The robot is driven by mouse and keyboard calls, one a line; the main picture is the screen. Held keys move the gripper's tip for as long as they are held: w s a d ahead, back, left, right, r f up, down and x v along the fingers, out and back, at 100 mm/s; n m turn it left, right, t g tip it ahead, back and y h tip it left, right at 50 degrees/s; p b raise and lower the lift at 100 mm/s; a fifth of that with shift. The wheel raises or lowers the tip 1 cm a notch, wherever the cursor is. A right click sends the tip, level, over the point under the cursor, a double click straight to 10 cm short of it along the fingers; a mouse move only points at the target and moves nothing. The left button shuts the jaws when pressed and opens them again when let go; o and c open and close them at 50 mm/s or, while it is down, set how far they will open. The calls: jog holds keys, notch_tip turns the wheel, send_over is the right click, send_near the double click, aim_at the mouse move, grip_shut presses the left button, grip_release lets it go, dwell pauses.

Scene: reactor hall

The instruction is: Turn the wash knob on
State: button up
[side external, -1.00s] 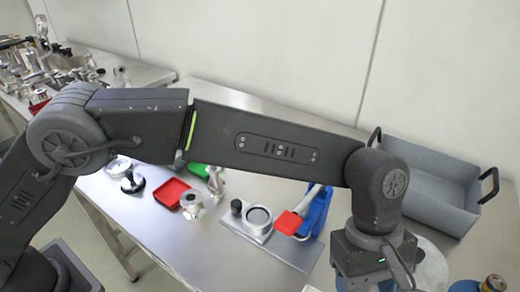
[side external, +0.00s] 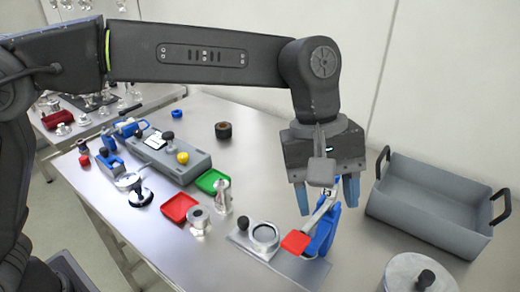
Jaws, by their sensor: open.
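No label that reads as wash shows, so I cannot tell which knob is the wash knob. Another small black knob (side external: 243,222) stands on a metal plate beside a round ring fitting (side external: 264,235). My gripper (side external: 327,196) points down, open, with its blue fingers apart. In the picture it is over a blue stand with a metal lever and red square end (side external: 295,242); I cannot tell if it touches them.
A grey tray (side external: 430,222) with black handles stands at the right. A round metal lidded pot (side external: 410,272) is at the front right. Red (side external: 179,207) and green (side external: 212,181) dishes and metal fittings lie left of the ring fitting. The table's back middle is mostly clear.

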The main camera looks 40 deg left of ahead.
jog(key=a+r+m+t, duration=0.1)
jog(key=a+r+t, duration=0.1)
jog(key=a, duration=0.8)
jog(key=shift+s+a+r+m, duration=0.3)
jog(key=shift+r+m, duration=0.1)
jog(key=shift+r, duration=0.1)
jog(key=shift+d, duration=0.1)
jog(key=s+d+f+m+y, duration=0.1)
jog(key=s+d+f+m, duration=0.1)
jog(key=d+m, duration=0.45)
jog(key=s+d+f+m+y, duration=0.1)
jog(key=s+d+f+m, duration=0.2)
jog(key=d, duration=0.7)
jog(key=s+d+f+m+y, duration=0.1)
jog(key=s+d+f+m, duration=0.1)
jog(key=d+m, duration=0.5)
jog(key=shift+n+g, duration=0.4)
jog(key=shift+n, duration=0.35)
jog(key=f, duration=1.4)
jog(key=shift+w+d, duration=0.15)
jog(key=shift+d, duration=0.25)
